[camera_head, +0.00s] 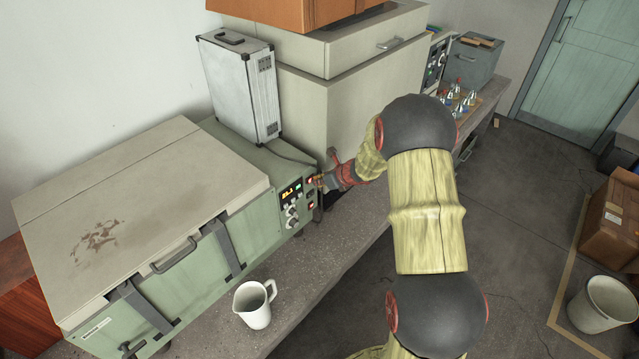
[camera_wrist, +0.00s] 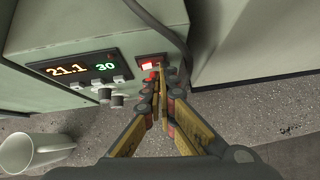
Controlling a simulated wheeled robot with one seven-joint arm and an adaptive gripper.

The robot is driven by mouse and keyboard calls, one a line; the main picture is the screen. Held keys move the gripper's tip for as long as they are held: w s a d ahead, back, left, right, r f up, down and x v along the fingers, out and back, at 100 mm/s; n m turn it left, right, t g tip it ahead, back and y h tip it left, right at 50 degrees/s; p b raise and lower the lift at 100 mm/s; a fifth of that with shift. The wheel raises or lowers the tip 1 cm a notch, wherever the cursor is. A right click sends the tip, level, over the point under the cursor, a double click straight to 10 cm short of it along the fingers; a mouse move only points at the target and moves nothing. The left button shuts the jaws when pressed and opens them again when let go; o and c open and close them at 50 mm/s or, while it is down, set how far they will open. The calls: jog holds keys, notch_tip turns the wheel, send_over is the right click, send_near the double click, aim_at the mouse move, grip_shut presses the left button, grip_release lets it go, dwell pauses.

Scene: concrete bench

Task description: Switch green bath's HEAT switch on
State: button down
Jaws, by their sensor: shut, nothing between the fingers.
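The green bath (camera_head: 250,219) stands on the bench at left, with its lid shut. Its control panel (camera_head: 288,213) is on the right end of its front, with a lit display (camera_wrist: 83,68) reading 21.1 and 30 in the wrist view. A red-lit switch (camera_wrist: 148,66) sits right of the display; its label is not readable. My gripper (camera_head: 318,181) is shut and empty, its tips (camera_wrist: 159,70) right at this switch. The tips partly cover the switch; I cannot tell whether they touch it.
A white jug (camera_head: 252,305) stands on the bench in front of the bath. A silver case (camera_head: 240,85) is behind the panel, with a dark cable (camera_wrist: 163,25) hanging beside the switch. A large cream cabinet (camera_head: 335,105) stands to the right. Glassware (camera_head: 458,97) is farther back.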

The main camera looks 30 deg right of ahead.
jog(key=shift+s+a, duration=0.1)
jog(key=shift+a, duration=0.1)
jog(key=shift+s+a+b, duration=0.25)
jog(key=shift+a+b, duration=0.3)
jog(key=shift+a, duration=0.1)
